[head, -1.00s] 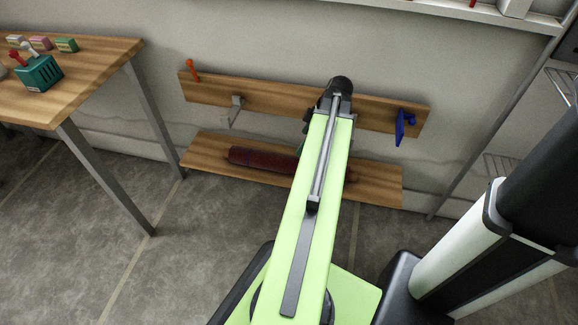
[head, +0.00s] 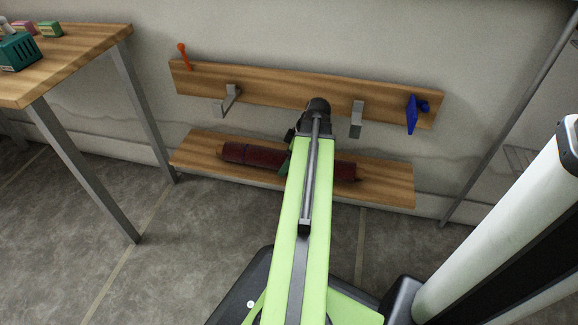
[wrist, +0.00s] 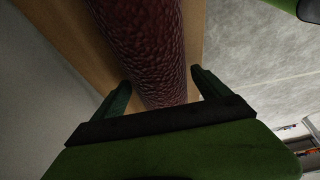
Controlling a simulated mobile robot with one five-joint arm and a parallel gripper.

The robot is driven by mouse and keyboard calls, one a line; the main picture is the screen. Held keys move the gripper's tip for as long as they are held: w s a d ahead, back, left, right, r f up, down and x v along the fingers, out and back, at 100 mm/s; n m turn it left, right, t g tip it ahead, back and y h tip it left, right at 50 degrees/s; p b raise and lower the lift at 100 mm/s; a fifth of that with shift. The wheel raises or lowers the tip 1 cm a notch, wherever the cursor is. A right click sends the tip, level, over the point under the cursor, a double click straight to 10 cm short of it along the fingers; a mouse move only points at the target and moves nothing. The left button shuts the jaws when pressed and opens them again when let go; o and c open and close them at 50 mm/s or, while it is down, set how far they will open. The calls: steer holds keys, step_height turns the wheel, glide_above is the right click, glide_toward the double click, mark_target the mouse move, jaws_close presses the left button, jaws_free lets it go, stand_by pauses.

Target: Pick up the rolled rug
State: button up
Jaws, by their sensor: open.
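The rolled rug (head: 255,155) is a dark red roll lying lengthwise on the lower wooden shelf. My arm hides its middle in the head view. In the wrist view the rug (wrist: 145,45) shows as a textured dark red cylinder running up the picture from between my fingers. My gripper (wrist: 160,88) is open, with one green finger on each side of the rug's width. I cannot tell whether either finger touches it. In the head view my gripper is mostly hidden behind my arm.
The lower shelf (head: 390,182) sits near the floor below an upper wooden board (head: 270,90) with grey brackets. An orange item (head: 184,55) and a blue item (head: 412,114) are on that board. A wooden table (head: 80,55) stands at left. Grey floor (head: 190,235) lies clear in front.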

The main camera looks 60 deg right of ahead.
steer(key=shift+f, duration=0.15)
steer(key=shift+w, duration=0.1)
jaws_close()
stand_by(0.3)
